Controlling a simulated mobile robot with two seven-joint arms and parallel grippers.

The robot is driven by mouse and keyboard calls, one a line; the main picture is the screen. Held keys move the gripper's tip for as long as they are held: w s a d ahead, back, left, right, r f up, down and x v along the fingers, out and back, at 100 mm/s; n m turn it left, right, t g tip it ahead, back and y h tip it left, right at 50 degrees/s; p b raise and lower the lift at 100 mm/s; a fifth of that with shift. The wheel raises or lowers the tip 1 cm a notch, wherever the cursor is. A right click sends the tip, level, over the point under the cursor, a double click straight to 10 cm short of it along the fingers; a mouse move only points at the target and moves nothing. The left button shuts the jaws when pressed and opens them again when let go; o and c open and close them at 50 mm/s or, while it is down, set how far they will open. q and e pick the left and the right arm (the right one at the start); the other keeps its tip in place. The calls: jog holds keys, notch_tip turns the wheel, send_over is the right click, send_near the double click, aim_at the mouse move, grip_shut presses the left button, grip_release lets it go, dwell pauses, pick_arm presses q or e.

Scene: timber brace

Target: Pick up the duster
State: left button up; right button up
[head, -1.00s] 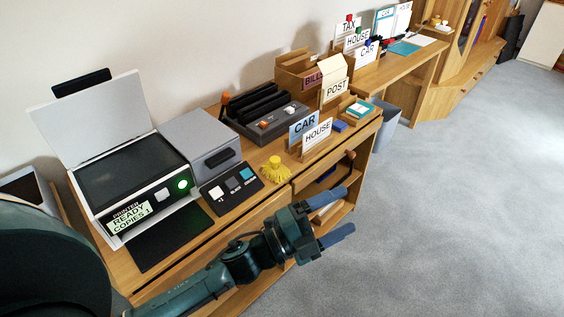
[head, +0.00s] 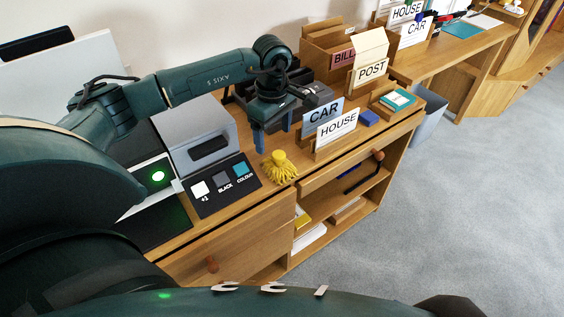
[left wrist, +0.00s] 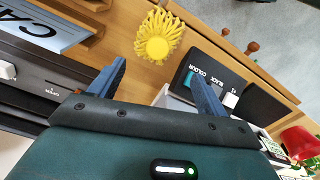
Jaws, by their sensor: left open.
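The yellow duster (head: 279,167) stands on the wooden desk (head: 228,208), between the button panel and the HOUSE card, its round knob up and its strands spread below. It also shows in the left wrist view (left wrist: 157,42), beyond the fingertips. My left gripper (head: 274,140) points down just behind and above the duster, apart from it. Its two blue fingers (left wrist: 158,85) are spread with nothing between them. My right gripper does not show in either view.
CAR (head: 322,112) and HOUSE (head: 337,129) cards stand right of the duster. The black button panel (head: 222,184) lies left of it, with a grey box (head: 197,135) behind. A POST box (head: 369,62) and blue block (head: 368,118) are farther right. Open shelves are below.

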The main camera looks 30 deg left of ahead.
aim_at(279, 154)
pick_arm(q)
notch_tip(279, 154, down, 5)
jog(key=shift+d+r, duration=0.1)
jog(key=shift+w+d+f, duration=0.1)
jog(key=shift+d+f, duration=0.05)
jog(key=shift+f, duration=0.75)
jog(key=shift+w+d+f, duration=0.1)
jog(key=shift+d+f, duration=0.1)
jog(key=shift+f, duration=0.65)
jog(key=shift+w+d+f, duration=0.1)
jog(key=shift+d+f, duration=0.05)
jog(key=shift+f, duration=0.75)
jog(key=shift+s, duration=0.1)
jog(key=shift+c, duration=0.5)
jog(key=c, duration=1)
jog(key=shift+o, duration=0.2)
